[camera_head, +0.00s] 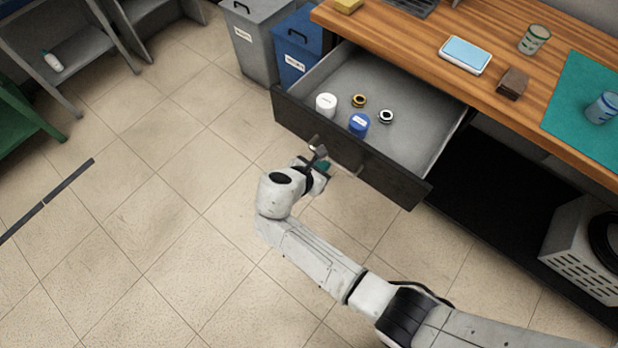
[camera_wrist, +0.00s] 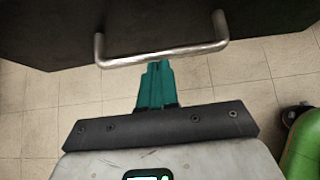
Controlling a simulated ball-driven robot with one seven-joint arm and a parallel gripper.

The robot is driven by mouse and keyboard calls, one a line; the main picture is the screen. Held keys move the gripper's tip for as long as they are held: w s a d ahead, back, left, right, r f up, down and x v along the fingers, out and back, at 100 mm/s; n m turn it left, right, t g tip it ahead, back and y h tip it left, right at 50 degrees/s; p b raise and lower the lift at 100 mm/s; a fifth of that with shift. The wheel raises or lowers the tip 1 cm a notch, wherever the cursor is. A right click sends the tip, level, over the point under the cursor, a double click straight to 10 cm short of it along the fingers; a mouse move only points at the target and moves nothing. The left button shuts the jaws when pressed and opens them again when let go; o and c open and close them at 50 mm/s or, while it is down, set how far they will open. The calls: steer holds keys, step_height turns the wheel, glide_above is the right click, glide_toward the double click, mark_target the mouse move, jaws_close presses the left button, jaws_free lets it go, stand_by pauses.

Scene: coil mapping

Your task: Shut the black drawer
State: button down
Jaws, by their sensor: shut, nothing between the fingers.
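The black drawer (camera_head: 400,184) is pulled out from under the wooden bench, with its grey inside showing. In the drawer lie a white jar (camera_head: 326,104), a blue jar (camera_head: 358,124) and two small rings (camera_head: 386,116). My gripper (camera_head: 325,160) is in front of the drawer's front panel, near the bar handle. In the wrist view the teal fingers (camera_wrist: 156,85) are shut together and empty. Their tips are close to the metal handle (camera_wrist: 160,56) on the dark front panel (camera_wrist: 150,25). I cannot tell whether they touch it.
The wooden bench top (camera_head: 400,50) holds a scale (camera_head: 465,55), a brown block (camera_head: 512,84), jars and a green mat (camera_head: 580,130). Grey (camera_head: 252,40) and blue (camera_head: 298,46) bins stand left of the drawer. The tiled floor in front is mostly clear.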

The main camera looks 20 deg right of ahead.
steer(key=b, duration=0.6)
glide_above(380, 110)
steer(key=shift+s+a+f, duration=0.1)
steer(key=shift+s+a, duration=0.1)
steer(key=shift+a, duration=0.1)
steer(key=shift+w+d, duration=0.1)
steer(key=shift+d, duration=0.1)
steer(key=shift+w+r, duration=0.15)
steer(key=shift+r, duration=0.05)
